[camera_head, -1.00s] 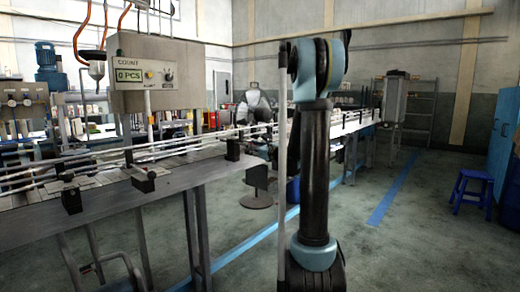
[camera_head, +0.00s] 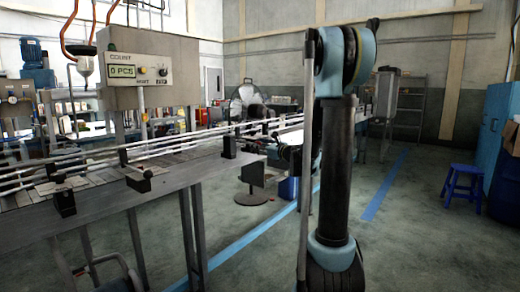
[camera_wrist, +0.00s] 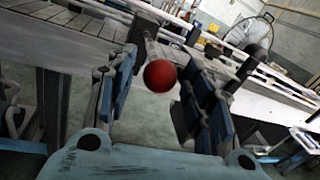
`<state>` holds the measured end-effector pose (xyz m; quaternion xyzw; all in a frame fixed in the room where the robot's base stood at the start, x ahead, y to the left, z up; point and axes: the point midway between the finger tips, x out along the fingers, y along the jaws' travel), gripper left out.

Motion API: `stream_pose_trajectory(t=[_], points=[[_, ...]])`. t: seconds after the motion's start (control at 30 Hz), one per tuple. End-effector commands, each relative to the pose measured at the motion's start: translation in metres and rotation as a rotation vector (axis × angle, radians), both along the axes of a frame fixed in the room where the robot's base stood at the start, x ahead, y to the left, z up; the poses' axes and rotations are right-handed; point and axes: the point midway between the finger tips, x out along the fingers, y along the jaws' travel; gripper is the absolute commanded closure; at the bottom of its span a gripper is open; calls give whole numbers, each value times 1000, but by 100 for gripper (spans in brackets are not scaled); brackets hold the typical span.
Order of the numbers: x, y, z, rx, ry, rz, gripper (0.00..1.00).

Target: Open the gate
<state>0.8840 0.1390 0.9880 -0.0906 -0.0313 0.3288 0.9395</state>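A round red ball or knob (camera_wrist: 160,76) shows in the wrist view between the fingers of my gripper (camera_wrist: 160,66). The gripper looks open, and no contact with the ball is visible. What the ball is fixed to is hidden. I cannot make out a clear gate in either view. The conveyor (camera_head: 105,205) with its rails runs behind the ball in the wrist view.
A counter box (camera_head: 150,68) reading "0 PCS" stands over the conveyor. A dark plate on a round-based stand (camera_head: 252,178) is beside it. A blue stool (camera_head: 463,184) and blue cabinet (camera_head: 494,135) are at the right. Open floor lies between them.

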Motion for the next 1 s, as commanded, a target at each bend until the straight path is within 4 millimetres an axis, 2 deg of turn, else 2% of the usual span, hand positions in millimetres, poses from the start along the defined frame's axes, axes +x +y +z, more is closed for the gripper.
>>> stream_pose_trajectory(t=[0.37, 0.47, 0.8, 1.0], points=[[-5, -4, 0, 0, 0, -1, 51], [-14, -11, 0, 0, 0, -2, 51], [-63, -51, -1, 0, 0, -3, 51], [-83, -67, -1, 0, 0, -2, 51]])
